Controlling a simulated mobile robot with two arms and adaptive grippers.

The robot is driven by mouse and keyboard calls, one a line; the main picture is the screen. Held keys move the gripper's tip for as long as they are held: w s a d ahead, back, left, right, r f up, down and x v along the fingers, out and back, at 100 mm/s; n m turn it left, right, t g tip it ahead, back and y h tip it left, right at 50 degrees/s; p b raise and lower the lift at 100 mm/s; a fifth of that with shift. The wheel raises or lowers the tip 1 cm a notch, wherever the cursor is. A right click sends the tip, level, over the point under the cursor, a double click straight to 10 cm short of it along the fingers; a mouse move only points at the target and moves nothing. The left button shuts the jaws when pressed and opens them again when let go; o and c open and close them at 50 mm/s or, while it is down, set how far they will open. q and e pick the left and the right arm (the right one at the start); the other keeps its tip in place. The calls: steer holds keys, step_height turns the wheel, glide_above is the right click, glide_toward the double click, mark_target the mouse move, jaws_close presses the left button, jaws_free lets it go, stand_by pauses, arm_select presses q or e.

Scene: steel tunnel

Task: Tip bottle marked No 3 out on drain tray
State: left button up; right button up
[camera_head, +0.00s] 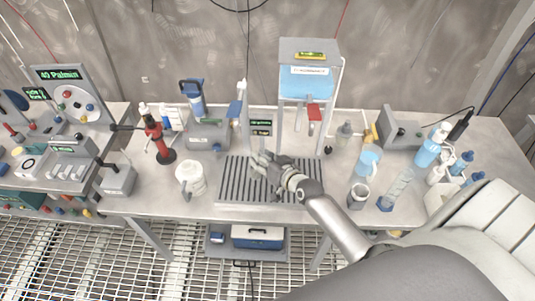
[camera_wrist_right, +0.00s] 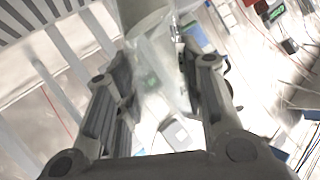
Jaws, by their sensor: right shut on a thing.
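My right gripper (camera_head: 262,166) is over the slatted grey drain tray (camera_head: 228,187), on the middle of the bench. In the right wrist view my right gripper (camera_wrist_right: 160,85) is shut on a clear, see-through bottle (camera_wrist_right: 155,60) between its fingers. Its marking cannot be read, and its tilt is hard to tell. In the head view the hand mostly hides the bottle. The tray's slats (camera_wrist_right: 75,40) also show at the upper left of the wrist view. My left gripper is not in view.
A white mug (camera_head: 190,180) stands left of the tray. A blue-filled tank (camera_head: 306,82) on legs stands behind it. Several bottles and cylinders, including a blue-capped bottle (camera_head: 432,146), crowd the right side. A red stand (camera_head: 160,142) is at the left.

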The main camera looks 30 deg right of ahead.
steer(key=shift+a+f, duration=0.1)
steer(key=shift+f, duration=0.05)
steer(key=shift+w+d, duration=0.1)
steer(key=shift+d, duration=0.2)
steer(key=shift+a+m+b, duration=0.3)
steer(key=shift+a+f+y+b, duration=0.1)
steer(key=shift+a+y+b, duration=0.05)
steer(key=shift+y+b, duration=0.3)
steer(key=shift+f+m+b, duration=0.1)
steer(key=shift+m+b, duration=0.5)
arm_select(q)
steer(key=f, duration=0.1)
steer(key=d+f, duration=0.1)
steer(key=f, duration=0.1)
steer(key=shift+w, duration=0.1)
arm_select(e)
steer(key=shift+a+y, duration=0.15)
steer(key=shift+y, duration=0.1)
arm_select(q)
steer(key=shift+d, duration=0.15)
